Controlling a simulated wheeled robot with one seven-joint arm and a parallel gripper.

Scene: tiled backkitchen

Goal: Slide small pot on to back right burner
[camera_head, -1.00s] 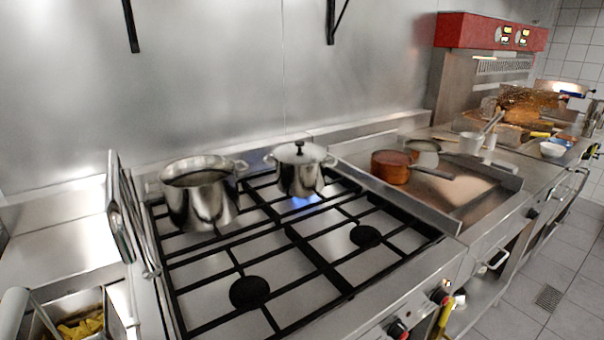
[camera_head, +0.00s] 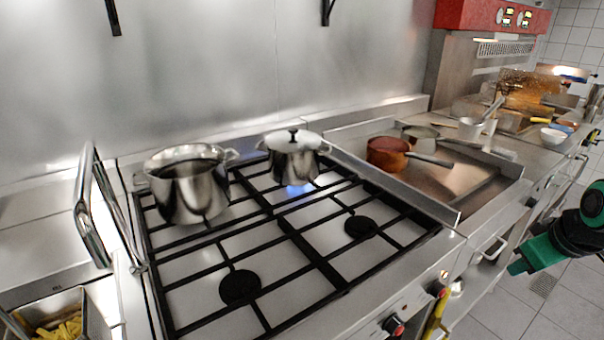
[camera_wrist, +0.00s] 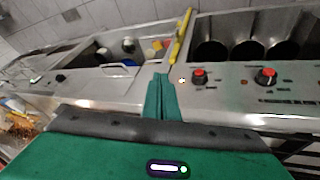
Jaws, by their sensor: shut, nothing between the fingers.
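A small steel pot with a lid and black knob (camera_head: 293,160) stands upright at the back right of the black-grated stove (camera_head: 290,235), with a blue flame showing under it. A larger open steel pot (camera_head: 187,192) stands at the back left. My gripper (camera_head: 516,267) is green and is at the right edge in the head view, over the floor in front of the counter, far from both pots. In the wrist view, my gripper (camera_wrist: 162,82) has its fingers together with nothing between them, facing the stove's front panel.
A copper pan (camera_head: 388,152) sits on the flat griddle right of the stove. The two front burners are bare. A raised metal handle (camera_head: 92,215) stands left of the stove.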

